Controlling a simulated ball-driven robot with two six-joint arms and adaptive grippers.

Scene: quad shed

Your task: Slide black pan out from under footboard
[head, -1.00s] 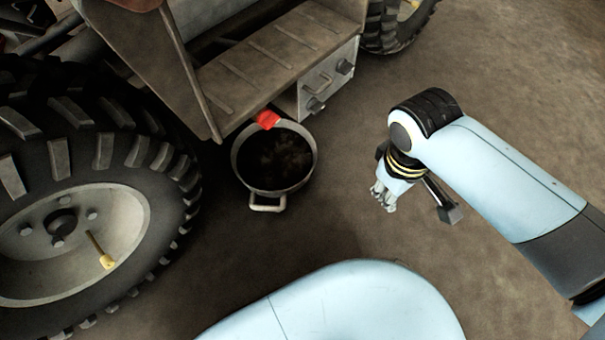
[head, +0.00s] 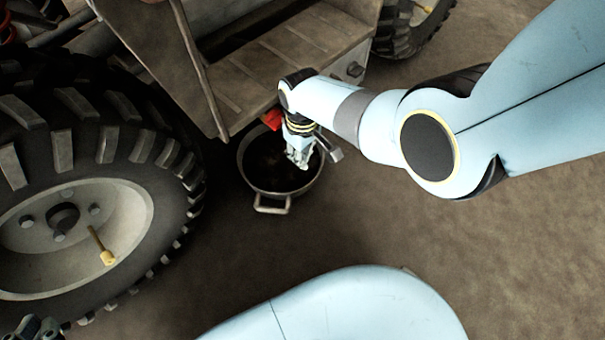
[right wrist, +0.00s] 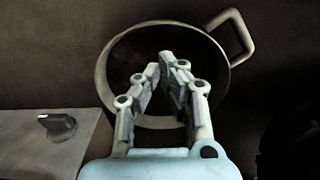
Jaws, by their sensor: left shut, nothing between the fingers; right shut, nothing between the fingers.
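The black pan (head: 252,185), a round dark-filled pan with a metal rim, sits on the ground. Its far edge is under the footboard (head: 290,58), and its loop handle (head: 271,206) points toward me. My right gripper (head: 300,160) is shut and empty, over the right part of the pan. In the right wrist view, the shut fingers (right wrist: 166,62) overlap the pan opening, with the pan rim (right wrist: 110,50) around them and the handle at upper right. Whether they touch the pan is unclear. My left gripper (head: 38,328) is shut, only partly in view at the lower left.
A large tyre (head: 110,150) stands close left of the pan. A red piece (head: 272,118) is at the footboard's lower edge, above the pan. Another tyre (head: 410,30) is at the back. The ground (head: 450,250) at right is clear.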

